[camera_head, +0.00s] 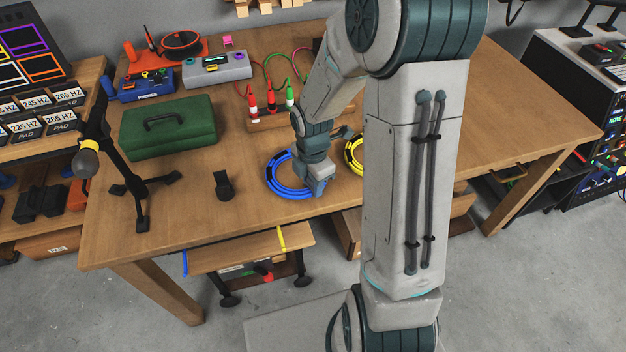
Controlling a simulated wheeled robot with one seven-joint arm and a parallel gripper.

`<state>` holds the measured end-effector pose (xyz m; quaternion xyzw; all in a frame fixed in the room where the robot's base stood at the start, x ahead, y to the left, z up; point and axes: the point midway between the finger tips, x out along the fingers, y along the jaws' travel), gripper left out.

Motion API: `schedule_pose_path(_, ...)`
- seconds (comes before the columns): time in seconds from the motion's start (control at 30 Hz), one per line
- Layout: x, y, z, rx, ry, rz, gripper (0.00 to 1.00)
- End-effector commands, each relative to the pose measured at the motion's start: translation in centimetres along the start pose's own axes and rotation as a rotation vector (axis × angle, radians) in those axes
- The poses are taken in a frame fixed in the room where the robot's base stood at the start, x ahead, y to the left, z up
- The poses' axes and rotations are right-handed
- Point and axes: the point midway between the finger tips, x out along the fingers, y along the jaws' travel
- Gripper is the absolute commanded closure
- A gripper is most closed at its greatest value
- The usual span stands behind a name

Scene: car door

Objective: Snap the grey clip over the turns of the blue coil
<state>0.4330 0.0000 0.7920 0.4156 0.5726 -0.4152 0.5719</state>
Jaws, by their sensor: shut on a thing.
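The blue coil (273,180) lies flat on the wooden table, with dark bands across its turns. My gripper (320,191) points down at the right side of the coil, low over its turns. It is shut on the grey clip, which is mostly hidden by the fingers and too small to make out. I cannot tell whether the clip touches the turns. No other grey clip shows on the table.
A yellow coil (352,157) lies right of my gripper, partly behind my arm. A small black stand (224,186) and a black tripod (142,190) are at left. A green toolbox (168,128) stands behind them. The table's front edge is close to the blue coil.

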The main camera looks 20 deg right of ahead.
Motion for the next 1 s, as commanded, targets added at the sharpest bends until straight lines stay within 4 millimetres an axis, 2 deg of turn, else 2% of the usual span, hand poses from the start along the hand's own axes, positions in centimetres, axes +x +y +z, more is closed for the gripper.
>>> schedule_pose_path(0.2,0.5,0.0,0.0,0.0,0.0,0.0,0.87)
schedule_pose_path(0.23,0.4,0.0,0.0,0.001,0.0,0.0,0.58)
schedule_pose_path(0.3,0.4,0.0,0.0,0.001,0.0,0.0,0.41)
schedule_pose_path(0.67,-0.1,0.0,0.0,0.001,0.0,0.0,0.41)
schedule_pose_path(0.77,-1.5,0.1,0.1,0.002,-0.002,0.004,0.41)
schedule_pose_path(1.0,-6.9,0.1,0.1,0.003,-0.003,0.006,0.41)
